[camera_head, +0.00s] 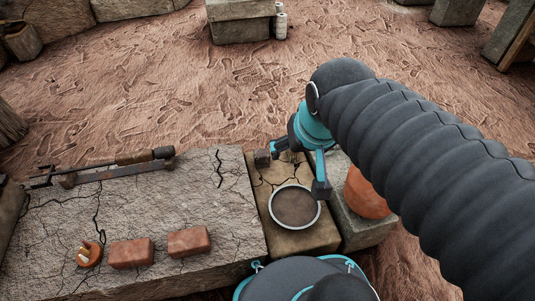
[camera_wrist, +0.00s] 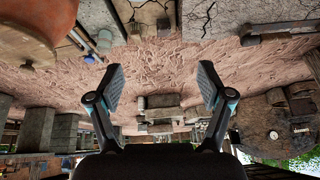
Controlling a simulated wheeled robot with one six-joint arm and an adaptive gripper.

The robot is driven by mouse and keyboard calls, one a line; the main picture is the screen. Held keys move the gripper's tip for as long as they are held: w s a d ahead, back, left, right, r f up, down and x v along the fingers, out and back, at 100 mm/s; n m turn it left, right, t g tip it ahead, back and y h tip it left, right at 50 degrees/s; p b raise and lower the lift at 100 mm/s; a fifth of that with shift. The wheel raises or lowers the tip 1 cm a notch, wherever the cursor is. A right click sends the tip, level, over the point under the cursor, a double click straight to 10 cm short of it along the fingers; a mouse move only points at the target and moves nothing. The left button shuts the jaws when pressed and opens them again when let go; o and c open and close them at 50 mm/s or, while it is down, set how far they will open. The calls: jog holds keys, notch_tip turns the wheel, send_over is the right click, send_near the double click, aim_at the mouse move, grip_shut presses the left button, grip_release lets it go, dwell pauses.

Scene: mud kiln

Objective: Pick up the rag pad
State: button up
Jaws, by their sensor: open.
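A small dark, roughly square pad (camera_head: 262,158), which looks like the rag pad, lies at the far end of the tan block, beyond the round pan. Its texture is too small to make out. My gripper (camera_head: 297,168) is over the far part of that block, to the right of the pad, its two fingers spread with nothing between them. In the wrist view my gripper (camera_wrist: 161,78) is open and looks out over the bare ground. A small dark thing at the top edge there (camera_wrist: 163,25) may be the same pad.
A round pan (camera_head: 295,207) sits on the tan block (camera_head: 305,240). An orange clay pot (camera_head: 366,193) stands close right, partly behind my arm. On the cracked slab (camera_head: 170,205) at left lie two bricks (camera_head: 131,253) (camera_head: 188,241), a small orange item (camera_head: 89,254) and a long tool (camera_head: 110,165).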

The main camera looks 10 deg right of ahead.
jog(key=w+m+p, duration=0.1)
jog(key=w+m, duration=0.2)
jog(key=w, duration=0.4)
jog(key=m+g+p, duration=0.5)
jog(key=m+p, duration=0.2)
jog(key=m, duration=0.8)
send_over(263, 151)
notch_tip(263, 151, down, 28)
notch_tip(263, 151, down, 9)
jog(key=shift+r, duration=0.1)
jog(key=shift+s+a+f, duration=0.15)
jog(key=shift+f, duration=1.3)
jog(key=shift+s+a+f, duration=0.15)
jog(key=shift+f, duration=1.3)
jog(key=c, duration=1.3)
